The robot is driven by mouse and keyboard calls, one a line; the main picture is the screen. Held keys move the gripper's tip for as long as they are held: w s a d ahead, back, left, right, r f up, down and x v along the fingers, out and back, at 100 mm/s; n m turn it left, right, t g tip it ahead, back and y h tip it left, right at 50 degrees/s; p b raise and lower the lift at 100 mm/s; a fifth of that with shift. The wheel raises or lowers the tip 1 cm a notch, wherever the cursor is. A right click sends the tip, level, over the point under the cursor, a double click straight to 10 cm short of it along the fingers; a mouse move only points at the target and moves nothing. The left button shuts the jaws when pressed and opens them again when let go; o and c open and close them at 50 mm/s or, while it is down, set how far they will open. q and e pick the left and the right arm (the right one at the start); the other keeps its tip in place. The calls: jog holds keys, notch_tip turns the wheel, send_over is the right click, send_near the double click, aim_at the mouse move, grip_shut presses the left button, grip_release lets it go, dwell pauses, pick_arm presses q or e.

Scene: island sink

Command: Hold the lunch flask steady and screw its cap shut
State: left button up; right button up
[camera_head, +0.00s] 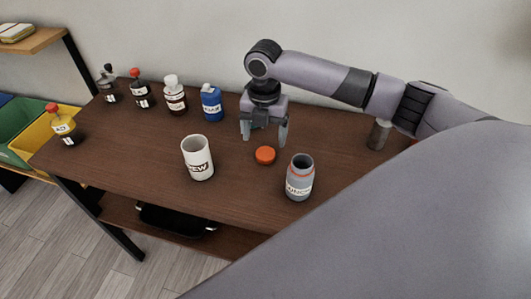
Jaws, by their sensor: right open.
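The lunch flask (300,178) is a grey, open-topped jar with an orange ring at its neck and a white label. It stands upright near the table's front edge. Its orange cap (265,155) lies flat on the table, behind and left of the flask, apart from it. My right gripper (264,137) points down just behind the cap, with its fingers spread and nothing between them that I can see. My left gripper is not in view.
A white mug (197,158) stands left of the flask on the brown table (130,160). Several bottles line the back left, including a blue one (211,103). A grey cylinder (378,134) stands at the right. My own large grey body part covers the lower right.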

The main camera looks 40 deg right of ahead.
aim_at(266, 152)
jog(key=f, duration=0.5)
jog(key=shift+s+d, duration=0.1)
jog(key=shift+d, duration=0.1)
jog(key=c, duration=1.1)
